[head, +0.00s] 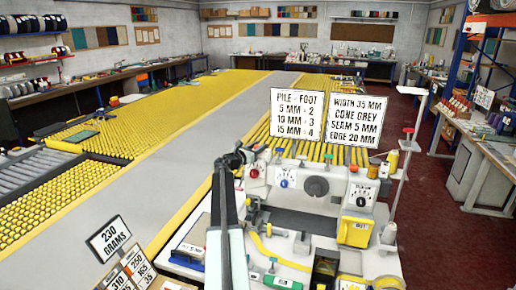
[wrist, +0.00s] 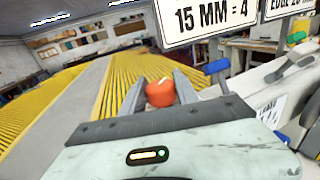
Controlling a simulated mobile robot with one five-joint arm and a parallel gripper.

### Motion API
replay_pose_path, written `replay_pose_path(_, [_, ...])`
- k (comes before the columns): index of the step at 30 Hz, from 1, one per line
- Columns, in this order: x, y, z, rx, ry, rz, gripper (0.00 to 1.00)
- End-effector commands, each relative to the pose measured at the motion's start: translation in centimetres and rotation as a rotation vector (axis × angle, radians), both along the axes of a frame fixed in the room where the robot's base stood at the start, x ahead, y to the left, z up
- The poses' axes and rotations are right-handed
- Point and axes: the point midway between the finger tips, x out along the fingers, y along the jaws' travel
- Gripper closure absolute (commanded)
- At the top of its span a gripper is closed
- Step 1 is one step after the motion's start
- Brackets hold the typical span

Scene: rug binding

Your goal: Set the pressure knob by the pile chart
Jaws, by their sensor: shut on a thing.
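The binding machine (head: 315,200) has a red knob (head: 254,173) and a blue knob (head: 284,183) on its pale front, each with a dial plate. My gripper (head: 243,157) reaches the red knob from the upper left. In the wrist view the red knob (wrist: 160,93), with a white mark, sits between my two grey fingers, which are shut on it. The blue knob (wrist: 216,67) is to its right. The pile chart (head: 296,114) stands above the machine and pairs 5 mm with 2, 10 mm with 3 and 15 mm with 4. The red knob's setting is too small to read.
A second sign (head: 358,119) stands right of the chart. A small card on the bench (head: 192,249) seems to give a pile height, but its number is unclear. A yellow-edged grey table (head: 215,125) runs to the left. A cone stand (head: 402,170) rises at right.

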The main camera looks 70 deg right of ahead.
Motion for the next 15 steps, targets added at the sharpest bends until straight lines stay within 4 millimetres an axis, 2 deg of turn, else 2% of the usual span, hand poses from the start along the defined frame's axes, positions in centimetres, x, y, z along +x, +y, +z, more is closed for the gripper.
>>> replay_pose_path(15, [-0.31, 0.07, 0.00, 0.000, -0.001, 0.473, 1.00])
